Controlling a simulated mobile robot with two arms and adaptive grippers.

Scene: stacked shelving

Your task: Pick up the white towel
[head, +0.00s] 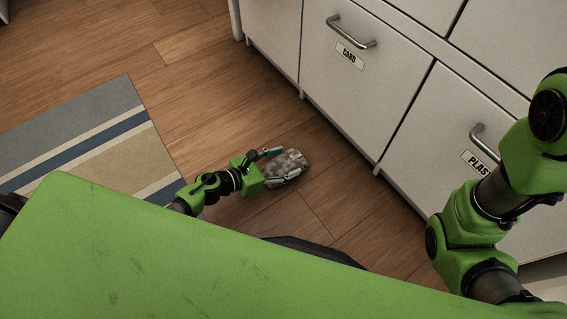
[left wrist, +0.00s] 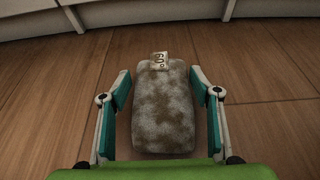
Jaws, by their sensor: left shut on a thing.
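The white towel (head: 287,168) is a folded bundle with brown-grey mottled stains, low over or on the wooden floor in front of the white cabinets. In the left wrist view the towel (left wrist: 163,118) lies lengthwise between the fingers, with a small tag reading 60° at its far end. My left gripper (head: 279,166) is shut on it, one finger along each side; it also shows in the left wrist view (left wrist: 161,88). I cannot tell whether the towel is clear of the floor. My right arm shows at the right, but its gripper is out of view.
White cabinet fronts stand just beyond the towel, with a drawer labelled CARD (head: 350,55) and one whose label starts with PLAS (head: 480,163). A striped rug (head: 95,140) lies to the left. The wooden floor (head: 215,75) between them is clear.

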